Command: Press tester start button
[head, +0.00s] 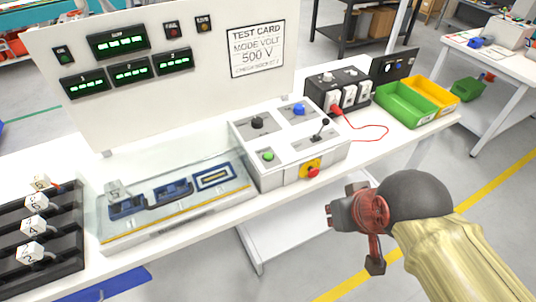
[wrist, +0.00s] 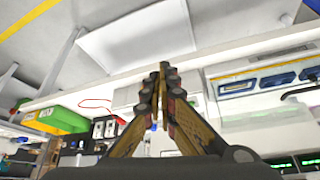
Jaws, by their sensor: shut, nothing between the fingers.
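The tester (head: 292,142) is a white console on the bench. A green button (head: 267,156) sits on its sloped top at the front left. A black knob (head: 257,123), a blue knob (head: 298,109) and a black lever (head: 321,131) are also on it. A red button on a yellow plate (head: 312,172) is on its front face. My gripper (head: 335,213) is in front of the bench, to the right of the tester and apart from it. In the wrist view my gripper (wrist: 164,70) has its fingers together, with nothing between them.
A clear-covered fixture (head: 175,200) with blue parts lies left of the tester. A black rack (head: 40,240) with numbered tags is at far left. A black socket box (head: 340,90) with a red lead and green (head: 405,105) and yellow bins stand right. The floor before the bench is open.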

